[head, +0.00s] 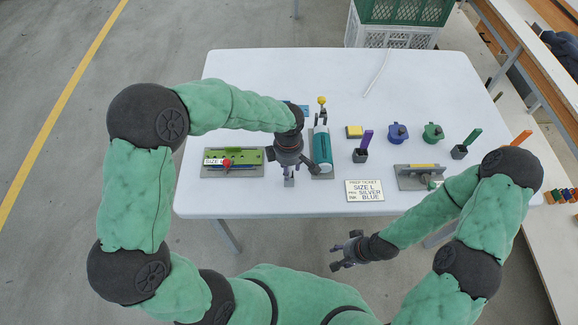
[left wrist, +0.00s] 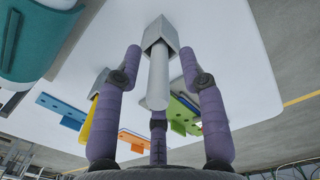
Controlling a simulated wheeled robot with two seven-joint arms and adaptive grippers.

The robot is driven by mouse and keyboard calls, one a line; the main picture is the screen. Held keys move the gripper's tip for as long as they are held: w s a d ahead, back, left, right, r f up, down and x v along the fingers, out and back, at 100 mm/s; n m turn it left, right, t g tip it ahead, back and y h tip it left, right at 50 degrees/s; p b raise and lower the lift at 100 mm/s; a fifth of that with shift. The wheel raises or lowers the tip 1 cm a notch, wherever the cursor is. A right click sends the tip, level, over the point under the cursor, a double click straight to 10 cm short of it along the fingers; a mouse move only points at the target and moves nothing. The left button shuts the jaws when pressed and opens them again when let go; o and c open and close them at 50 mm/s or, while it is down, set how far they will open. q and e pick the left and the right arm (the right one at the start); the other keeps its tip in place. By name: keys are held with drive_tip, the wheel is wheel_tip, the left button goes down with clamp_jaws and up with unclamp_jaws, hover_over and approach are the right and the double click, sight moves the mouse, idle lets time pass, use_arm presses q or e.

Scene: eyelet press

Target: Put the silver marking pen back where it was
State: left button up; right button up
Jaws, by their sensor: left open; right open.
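The silver marking pen (left wrist: 158,80) stands in a grey square holder (left wrist: 160,32) in the left wrist view, its free end toward the camera. My left gripper (left wrist: 160,85) is open around the pen, with its fingers apart from it on both sides. In the head view my left gripper (head: 289,170) points down over the table, and the grey holder (head: 289,182) shows just below it; the pen is hidden there. My right gripper (head: 348,252) is open and empty, off the table's front edge. A prep ticket (head: 364,191) reads size L, pen silver, ink blue.
A teal press (head: 322,150) stands close right of my left gripper. A green SIZE L plate (head: 250,156) lies to its left. Right are a purple pen (head: 367,139), blue pot (head: 397,131), green pot (head: 433,132), green pen (head: 473,137) and grey fixture (head: 412,178).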

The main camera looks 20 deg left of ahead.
use_arm(q)
wheel_tip(320, 180, up, 12)
drive_tip(key=shift+s+f+p, duration=0.1)
drive_tip(key=shift+p, duration=1.15)
use_arm(e)
wheel_tip(320, 180, up, 3)
drive_tip(key=shift+f, duration=0.15)
